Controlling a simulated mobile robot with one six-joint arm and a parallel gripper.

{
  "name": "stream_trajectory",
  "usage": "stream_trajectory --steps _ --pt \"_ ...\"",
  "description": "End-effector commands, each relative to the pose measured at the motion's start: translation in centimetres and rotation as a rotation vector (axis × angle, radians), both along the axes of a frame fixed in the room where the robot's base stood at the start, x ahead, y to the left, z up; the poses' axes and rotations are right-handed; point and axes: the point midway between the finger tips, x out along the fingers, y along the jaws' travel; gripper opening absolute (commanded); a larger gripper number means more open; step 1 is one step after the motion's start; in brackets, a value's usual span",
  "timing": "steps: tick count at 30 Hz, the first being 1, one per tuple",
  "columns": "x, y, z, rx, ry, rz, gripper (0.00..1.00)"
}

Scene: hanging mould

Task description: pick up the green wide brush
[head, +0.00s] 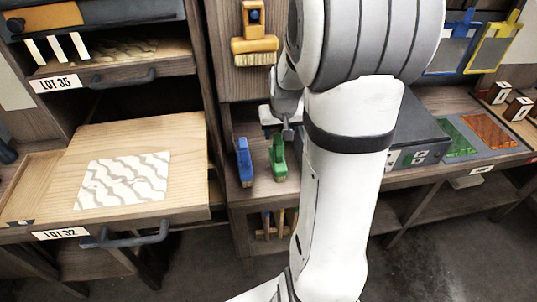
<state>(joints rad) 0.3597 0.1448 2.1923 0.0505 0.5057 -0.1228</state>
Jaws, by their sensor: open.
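The green wide brush (279,158) stands on a wooden shelf in the middle of the head view, with a pale base at its lower end. My gripper (287,133) is just above and slightly right of the brush's upper end. It is small in this view and partly hidden by my own arm. It is open, and no object shows in it. Whether its fingers touch the brush or are apart from it, I cannot tell.
A blue brush (244,161) stands close on the left. A yellow wide brush (254,46) hangs above. A pulled-out drawer (190,140) with a patterned sheet is at left. A dark box (420,142) and green and orange panels (487,132) are at right.

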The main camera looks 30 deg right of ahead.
Motion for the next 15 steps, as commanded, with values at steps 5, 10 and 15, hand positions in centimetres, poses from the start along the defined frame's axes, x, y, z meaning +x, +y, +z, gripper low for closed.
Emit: stream_trajectory --steps 5,10,15 --pt "0.5 -0.1 -1.7 0.001 0.003 0.001 0.49" --pt "1.1 -0.3 -3.9 0.001 0.005 0.001 0.49" --pt "1.6 -0.5 -5.5 0.0 0.001 0.0 0.49"
